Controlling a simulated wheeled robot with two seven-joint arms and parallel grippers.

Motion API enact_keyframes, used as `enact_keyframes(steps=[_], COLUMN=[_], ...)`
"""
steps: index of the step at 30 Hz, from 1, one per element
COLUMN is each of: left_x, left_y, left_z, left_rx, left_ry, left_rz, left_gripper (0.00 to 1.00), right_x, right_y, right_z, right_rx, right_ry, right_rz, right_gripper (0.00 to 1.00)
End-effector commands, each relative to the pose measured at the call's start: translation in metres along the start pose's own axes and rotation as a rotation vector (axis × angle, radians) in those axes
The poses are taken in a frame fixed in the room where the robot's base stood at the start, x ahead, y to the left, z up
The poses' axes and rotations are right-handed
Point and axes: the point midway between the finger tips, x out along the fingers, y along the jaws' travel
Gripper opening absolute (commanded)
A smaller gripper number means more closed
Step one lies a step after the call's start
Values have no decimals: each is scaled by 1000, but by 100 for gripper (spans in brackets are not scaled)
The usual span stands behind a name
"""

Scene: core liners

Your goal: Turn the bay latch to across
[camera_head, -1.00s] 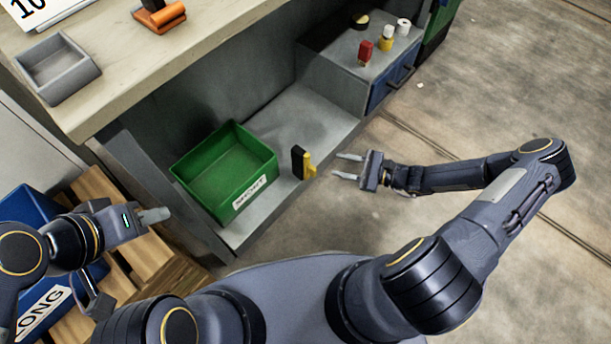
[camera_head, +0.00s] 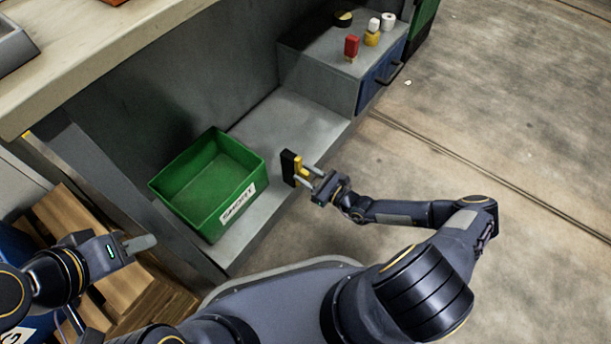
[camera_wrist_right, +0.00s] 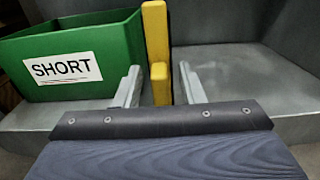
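The bay latch is a black block (camera_head: 289,166) with a yellow handle (camera_head: 300,170), at the front edge of the grey shelf, right of the green bin. In the right wrist view the yellow bar (camera_wrist_right: 156,45) stands upright, with a shorter yellow piece (camera_wrist_right: 160,84) in front of it. My right gripper (camera_head: 309,177) is open at the latch. In the wrist view its two fingers (camera_wrist_right: 160,88) stand either side of the shorter yellow piece, with small gaps showing. My left gripper (camera_head: 138,243) is away at the lower left; its finger gap cannot be made out.
A green bin (camera_head: 238,190) labelled SHORT stands on the grey shelf (camera_head: 285,123) left of the latch. A grey cabinet with a blue drawer (camera_head: 376,79) is at the back right, with small red, yellow and white items on top. A workbench (camera_head: 100,65) overhangs the left; open floor lies right.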

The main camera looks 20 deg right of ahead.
Motion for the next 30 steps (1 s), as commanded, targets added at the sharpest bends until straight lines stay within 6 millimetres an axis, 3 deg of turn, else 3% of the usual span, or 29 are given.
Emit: enact_keyframes(steps=[9,17,30], left_x=[1,1,-1], left_y=[0,0,0], left_z=[0,0,0], left_rx=[0,0,0], left_ry=[0,0,0], left_rz=[0,0,0], left_gripper=[36,36,36], right_x=[3,3,3], right_y=[0,0,1], right_z=[0,0,1], right_rx=[0,0,30], right_ry=[1,1,1], right_rz=[0,1,1], right_gripper=[35,1,0])
